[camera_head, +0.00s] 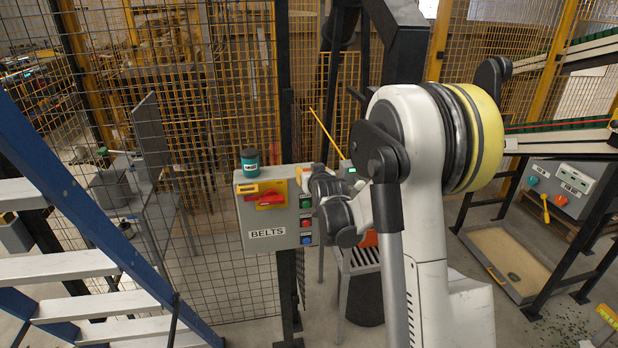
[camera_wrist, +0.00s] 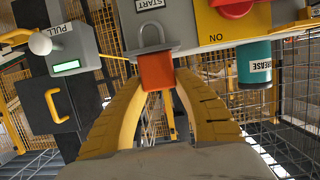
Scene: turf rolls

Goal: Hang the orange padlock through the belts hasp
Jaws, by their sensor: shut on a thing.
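The orange padlock (camera_wrist: 158,96) is between the yellow fingers of my gripper (camera_wrist: 159,84) in the wrist view, its grey shackle pointing away from my palm. The shackle overlaps the belts box's front near the START label in that view; I cannot tell whether it touches. In the head view the grey BELTS box (camera_head: 257,244) carries a red rotary handle (camera_head: 268,199) on a yellow plate, which also shows in the wrist view (camera_wrist: 222,24). My wrist is at the box's right upper edge.
A teal grease can (camera_head: 250,163) stands on top of the box; it also shows in the wrist view (camera_wrist: 254,65). Coloured push buttons line the box's right side. A grey PULL panel (camera_wrist: 62,68) with a white knob is nearby. A blue ladder (camera_head: 85,190) stands left.

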